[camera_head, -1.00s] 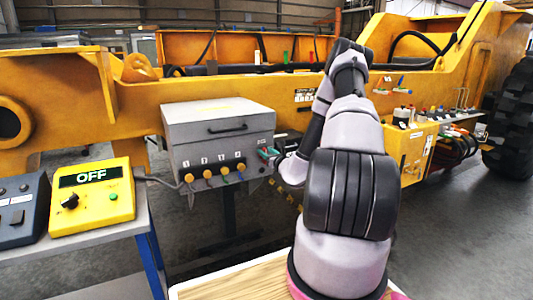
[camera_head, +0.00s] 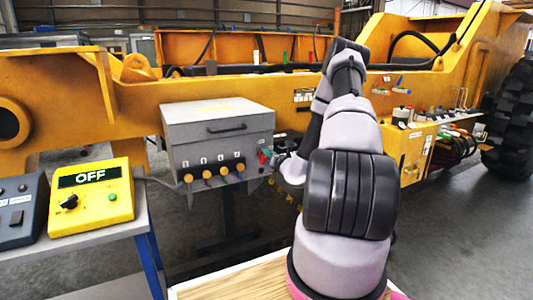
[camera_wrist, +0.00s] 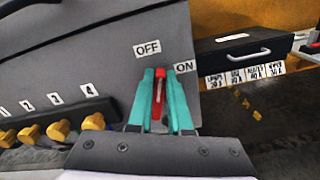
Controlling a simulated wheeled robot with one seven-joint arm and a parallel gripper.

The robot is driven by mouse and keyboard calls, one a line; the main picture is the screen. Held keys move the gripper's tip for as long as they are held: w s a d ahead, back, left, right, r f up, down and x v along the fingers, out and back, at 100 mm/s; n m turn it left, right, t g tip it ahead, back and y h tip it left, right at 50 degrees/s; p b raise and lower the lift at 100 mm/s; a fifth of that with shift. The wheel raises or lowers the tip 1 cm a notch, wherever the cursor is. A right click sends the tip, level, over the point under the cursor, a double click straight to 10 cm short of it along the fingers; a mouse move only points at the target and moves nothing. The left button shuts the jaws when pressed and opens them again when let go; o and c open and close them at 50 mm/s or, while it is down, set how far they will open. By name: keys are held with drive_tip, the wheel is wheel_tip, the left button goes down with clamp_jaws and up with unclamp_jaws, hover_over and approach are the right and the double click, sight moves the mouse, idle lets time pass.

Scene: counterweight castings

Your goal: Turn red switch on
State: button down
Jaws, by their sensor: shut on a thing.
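The red switch (camera_wrist: 157,96) is a slim upright lever on the sloped grey control box (camera_wrist: 90,60). In the wrist view its tip is just below the OFF label (camera_wrist: 147,48), left of the ON label (camera_wrist: 184,67). My gripper (camera_wrist: 163,80) has its teal fingers on both sides of the lever and is shut on it. The lever's base is hidden behind the gripper body. In the head view, red and a bit of teal show at the box's right end, where my gripper (camera_head: 268,156) reaches it.
Several yellow knobs (camera_head: 207,174) with number labels line the box front, left of my gripper. A yellow console (camera_head: 91,196) reading OFF stands on a table at left. A large yellow machine frame (camera_head: 60,85) runs behind. A dark drawer-like box (camera_wrist: 235,55) is right of the switch.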

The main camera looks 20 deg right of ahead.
drive_tip(key=shift+d+f+m, duration=0.3)
drive_tip(key=shift+f+m, duration=0.15)
drive_tip(key=shift+m, duration=1.85)
drive_tip(key=shift+d+f+m, duration=0.35)
drive_tip(key=shift+f+m, duration=0.1)
drive_tip(key=shift+m, duration=1.85)
drive_tip(key=shift+d+f+m, duration=0.3)
drive_tip(key=shift+f+m, duration=0.15)
drive_tip(key=shift+m, duration=1.85)
drive_tip(key=c, duration=0.8)
unclamp_jaws()
drive_tip(key=shift+c, duration=0.2)
drive_tip(key=s, duration=1.1)
drive_tip(key=shift+d, duration=0.15)
